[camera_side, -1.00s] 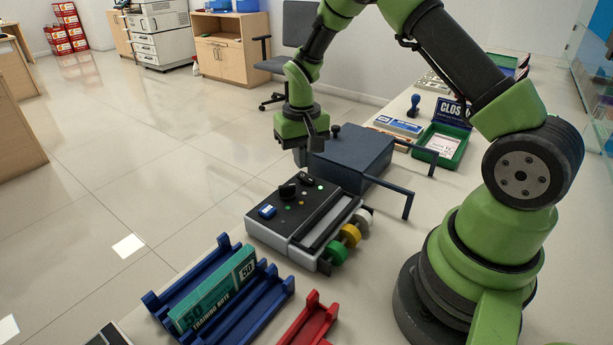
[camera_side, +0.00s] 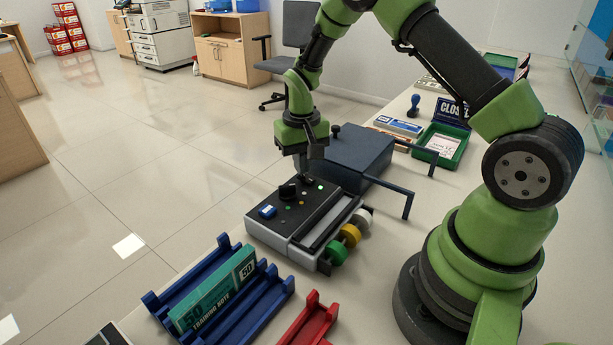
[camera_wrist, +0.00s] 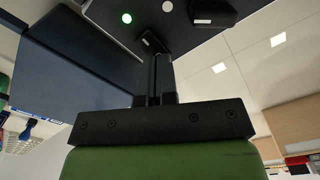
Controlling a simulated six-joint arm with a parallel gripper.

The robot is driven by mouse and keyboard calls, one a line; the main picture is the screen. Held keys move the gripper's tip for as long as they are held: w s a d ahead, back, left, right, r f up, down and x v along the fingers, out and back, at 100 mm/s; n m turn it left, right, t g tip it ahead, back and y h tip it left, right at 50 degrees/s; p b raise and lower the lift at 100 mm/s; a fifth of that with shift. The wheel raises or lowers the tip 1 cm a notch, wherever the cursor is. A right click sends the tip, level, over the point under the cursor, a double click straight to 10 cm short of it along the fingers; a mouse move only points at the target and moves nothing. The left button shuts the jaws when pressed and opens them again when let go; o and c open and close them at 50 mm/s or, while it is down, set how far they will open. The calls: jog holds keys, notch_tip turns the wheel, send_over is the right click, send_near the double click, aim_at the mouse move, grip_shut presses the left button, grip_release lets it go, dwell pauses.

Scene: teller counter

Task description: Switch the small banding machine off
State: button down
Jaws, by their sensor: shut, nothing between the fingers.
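The small banding machine (camera_side: 322,222) stands on the counter with a black control panel facing up. On the panel are a black knob (camera_side: 288,191), a blue-and-white part (camera_side: 267,211), several small lights and a lit green light (camera_side: 320,187). A small black switch (camera_wrist: 153,42) sits beside the green light (camera_wrist: 126,18) in the wrist view. My gripper (camera_side: 303,174) is shut and empty, pointing down over the panel's far end at this switch. In the wrist view my fingertips (camera_wrist: 154,58) are right at the switch; I cannot tell whether they touch it. The fingers partly hide it in the side view.
A dark blue box (camera_side: 352,153) with bar handles stands just behind the machine. Coloured band rolls (camera_side: 350,235) are on its right side. A blue rack (camera_side: 236,308) with a green note bundle (camera_side: 214,289) and a red rack (camera_side: 309,321) lie in front.

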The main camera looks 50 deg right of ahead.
jog(key=shift+f, duration=0.6)
jog(key=shift+r, duration=3.55)
jog(key=s+a+r+n+t, duration=0.1)
jog(key=s+a+r+t, duration=0.1)
jog(key=s+a+r, duration=0.5)
jog(key=s+a+r+t, duration=0.1)
jog(key=s+r+t, duration=0.3)
jog(key=r, duration=0.6)
jog(key=s+a+r+n+t+y, duration=0.1)
jog(key=s+a+y, duration=0.1)
jog(key=s, duration=0.7)
jog(key=shift+a, duration=0.6)
jog(key=shift+r, duration=0.1)
